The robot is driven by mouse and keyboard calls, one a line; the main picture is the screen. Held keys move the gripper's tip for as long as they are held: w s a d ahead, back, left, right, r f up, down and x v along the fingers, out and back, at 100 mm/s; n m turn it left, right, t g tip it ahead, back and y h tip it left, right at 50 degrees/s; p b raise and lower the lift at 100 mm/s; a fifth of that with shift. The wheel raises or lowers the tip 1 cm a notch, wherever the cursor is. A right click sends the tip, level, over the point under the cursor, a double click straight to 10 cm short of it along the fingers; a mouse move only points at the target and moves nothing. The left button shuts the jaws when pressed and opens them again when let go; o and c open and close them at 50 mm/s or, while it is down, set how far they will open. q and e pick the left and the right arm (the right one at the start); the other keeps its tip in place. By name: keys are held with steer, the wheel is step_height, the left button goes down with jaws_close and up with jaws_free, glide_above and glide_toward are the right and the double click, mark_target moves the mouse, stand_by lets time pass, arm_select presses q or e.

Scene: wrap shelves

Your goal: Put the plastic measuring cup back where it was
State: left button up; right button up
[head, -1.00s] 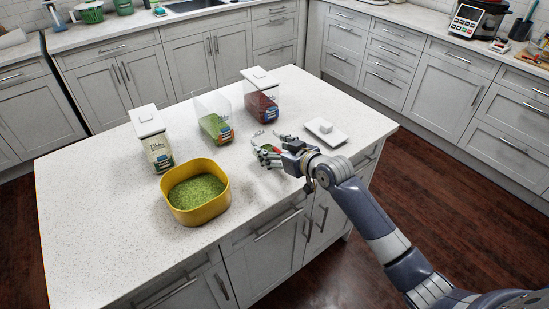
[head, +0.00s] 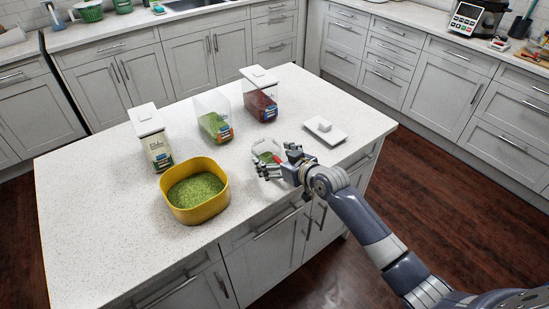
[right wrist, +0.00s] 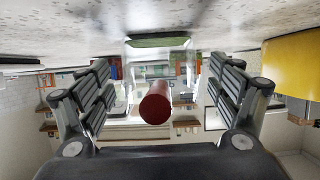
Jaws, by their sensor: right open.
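The clear plastic measuring cup (head: 266,151) stands on the island near its front right part, with some green inside. My right gripper (head: 272,169) is open just in front of it, low over the counter. In the right wrist view, which shows the counter at the top, the fingers (right wrist: 160,95) are spread wide. A dark red round end (right wrist: 154,104), perhaps the cup's handle, shows between them, apart from both. The clear cup with a green strip (right wrist: 158,42) shows beyond. My left gripper is not in view.
A yellow tub (head: 209,211) of green grains stands to the left. Behind are an open clear container with green grains (head: 213,126), a dark red-filled container (head: 260,105) and a white-lidded container (head: 157,152). A loose white lid (head: 335,134) lies to the right.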

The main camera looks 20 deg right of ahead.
steer(key=shift+r, duration=0.15)
steer(key=b+v, duration=0.1)
steer(key=v, duration=1.1)
stand_by(0.3)
